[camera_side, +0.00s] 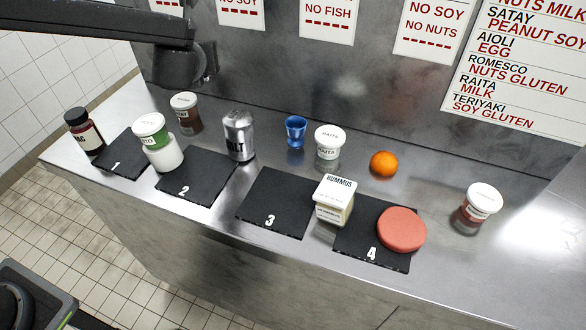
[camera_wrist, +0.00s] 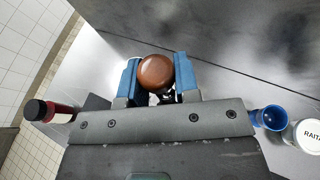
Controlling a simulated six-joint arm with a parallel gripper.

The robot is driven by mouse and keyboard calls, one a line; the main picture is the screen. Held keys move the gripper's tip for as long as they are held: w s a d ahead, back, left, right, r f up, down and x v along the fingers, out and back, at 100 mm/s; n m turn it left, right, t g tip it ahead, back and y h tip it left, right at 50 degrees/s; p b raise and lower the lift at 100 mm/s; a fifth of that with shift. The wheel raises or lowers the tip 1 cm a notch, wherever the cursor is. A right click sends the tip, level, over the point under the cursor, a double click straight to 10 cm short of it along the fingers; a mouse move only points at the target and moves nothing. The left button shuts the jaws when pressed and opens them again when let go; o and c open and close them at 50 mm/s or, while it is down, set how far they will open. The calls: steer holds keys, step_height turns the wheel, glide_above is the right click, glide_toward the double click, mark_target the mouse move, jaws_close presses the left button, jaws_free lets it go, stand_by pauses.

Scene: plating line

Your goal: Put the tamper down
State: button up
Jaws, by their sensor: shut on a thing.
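The tamper (camera_wrist: 156,72) shows in the wrist view as a round brown knob with a darker, shiny part just below it. My gripper (camera_wrist: 158,80) is shut on it, with one blue-padded finger on each side. The tamper's lower end is hidden, so I cannot tell whether it touches the counter. In the side view my arm enters at the top left, but the fingers and the tamper cannot be made out there. The steel counter (camera_side: 285,165) carries dark numbered mats: mat 1 (camera_side: 113,160), mat 2 (camera_side: 188,188), mat 3 (camera_side: 268,210) and mat 4 (camera_side: 365,258).
A dark-capped bottle (camera_side: 84,132), green-labelled tub (camera_side: 150,126), white cylinder (camera_side: 165,153), brown tub (camera_side: 186,118) and silver can (camera_side: 239,138) crowd the left. A blue cup (camera_side: 296,131), raita tub (camera_side: 328,143) and orange (camera_side: 383,164) stand behind. Mat 3 looks clear.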

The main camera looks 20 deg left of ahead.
steer(key=s+d+m+t+h, duration=0.1)
steer(key=s+d+m+h, duration=0.3)
steer(key=d, duration=0.8)
steer(key=s+d+m+h, duration=0.4)
steer(key=d, duration=0.7)
steer(key=shift+n, duration=0.3)
steer(key=f, duration=1.1)
steer(key=shift+w, duration=0.25)
steer(key=shift+a+f, duration=0.1)
steer(key=shift+f, duration=2)
steer(key=shift+f, duration=0.1)
steer(key=o, duration=0.9)
steer(key=shift+o, duration=0.2)
